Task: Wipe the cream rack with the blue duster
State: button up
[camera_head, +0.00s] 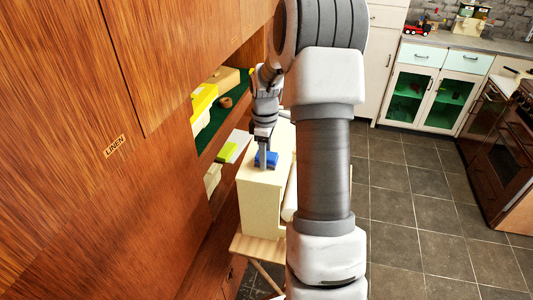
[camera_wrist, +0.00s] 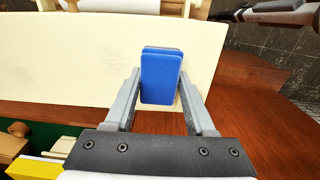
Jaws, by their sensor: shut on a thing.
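The blue duster (camera_wrist: 160,78) is a small blue block held between the two fingers of my gripper (camera_wrist: 160,95) in the wrist view. In the head view the duster (camera_head: 266,159) sits at the top of the cream rack (camera_head: 262,200), below my gripper (camera_head: 265,160). The cream rack's pale top also shows in the wrist view (camera_wrist: 70,60), behind and under the duster.
The teak wall unit (camera_head: 150,120) stands close on the left, with a green-lined shelf holding a yellow box (camera_head: 204,102). The rack stands on a small wooden table (camera_head: 255,249). A white roll (camera_head: 290,195) is beside the rack. Tiled floor (camera_head: 420,200) is clear on the right.

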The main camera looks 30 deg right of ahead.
jog(key=shift+w+a, duration=0.4)
jog(key=shift+a, duration=0.15)
jog(key=shift+w+d+p, duration=0.8)
jog(key=shift+w+d, duration=0.3)
jog(key=shift+d, duration=0.05)
jog(key=shift+w+d+p, duration=1.1)
jog(key=shift+w+d, duration=1.25)
jog(key=shift+d, duration=0.15)
jog(key=shift+w+d+p, duration=0.8)
jog(key=shift+w+d, duration=0.55)
jog(key=shift+w+d+f+p, duration=0.1)
jog(key=shift+w+d+p, duration=0.4)
jog(key=shift+w+d, duration=0.5)
jog(key=shift+w+d+p, duration=0.8)
jog(key=shift+w+d, duration=0.4)
